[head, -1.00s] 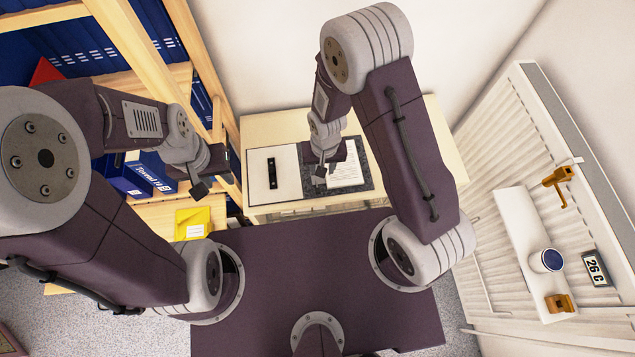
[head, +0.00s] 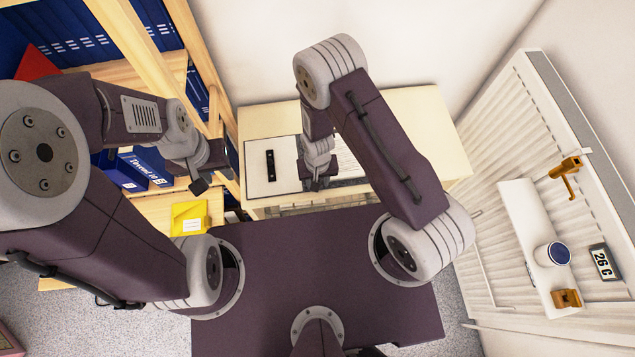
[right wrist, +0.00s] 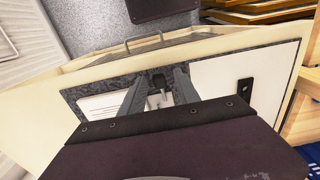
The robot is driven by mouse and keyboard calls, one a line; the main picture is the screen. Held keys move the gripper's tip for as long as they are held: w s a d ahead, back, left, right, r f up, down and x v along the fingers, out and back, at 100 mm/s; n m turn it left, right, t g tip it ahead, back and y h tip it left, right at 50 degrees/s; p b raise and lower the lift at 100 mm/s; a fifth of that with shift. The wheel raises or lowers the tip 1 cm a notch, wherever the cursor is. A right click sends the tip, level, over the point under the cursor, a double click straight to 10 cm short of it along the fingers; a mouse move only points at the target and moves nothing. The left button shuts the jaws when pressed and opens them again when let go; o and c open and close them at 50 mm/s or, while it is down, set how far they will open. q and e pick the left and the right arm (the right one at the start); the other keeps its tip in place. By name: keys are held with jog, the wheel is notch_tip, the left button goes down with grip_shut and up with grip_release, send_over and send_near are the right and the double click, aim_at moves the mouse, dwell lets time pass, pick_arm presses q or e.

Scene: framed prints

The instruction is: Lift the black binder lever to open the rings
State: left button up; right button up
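An open binder lies on the desk. In the head view its white left cover (head: 270,172) shows, with a black strip on it, and the white sheets (head: 350,165) show partly behind my right arm. My right gripper (head: 318,180) is over the middle of the binder. In the right wrist view its two grey fingers (right wrist: 158,90) are apart. A small black piece, seemingly the binder lever (right wrist: 158,79), shows between them with metal below it; contact cannot be made out. My left gripper (head: 207,174) is off the desk at the left and looks open and empty.
The pale wooden desk (head: 425,130) has free room right of the binder. A shelf with blue binders (head: 140,172) and a yellow item (head: 189,217) stands at the left. A radiator (head: 500,150) with a white shelf stands at the right.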

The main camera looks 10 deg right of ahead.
jog(key=shift+c, duration=0.4)
grip_shut()
jog(key=g+b, duration=0.1)
jog(key=b, duration=0.5)
jog(key=shift+w+f, duration=0.25)
jog(key=shift+w, duration=0.1)
jog(key=shift+w+r+g+b, duration=0.2)
jog(key=shift+r+g+b, duration=0.45)
jog(key=shift+g+b, duration=0.15)
jog(key=shift+w+r+g+p, duration=0.3)
jog(key=shift+r+g+p, duration=0.05)
jog(key=shift+g, duration=0.35)
jog(key=shift+w+g, duration=0.4)
jog(key=shift+g, duration=0.2)
jog(key=shift+w+r+g+b, duration=0.25)
jog(key=shift+w+g+b, duration=0.05)
jog(key=shift+g+b, duration=0.6)
jog(key=shift+r, duration=0.1)
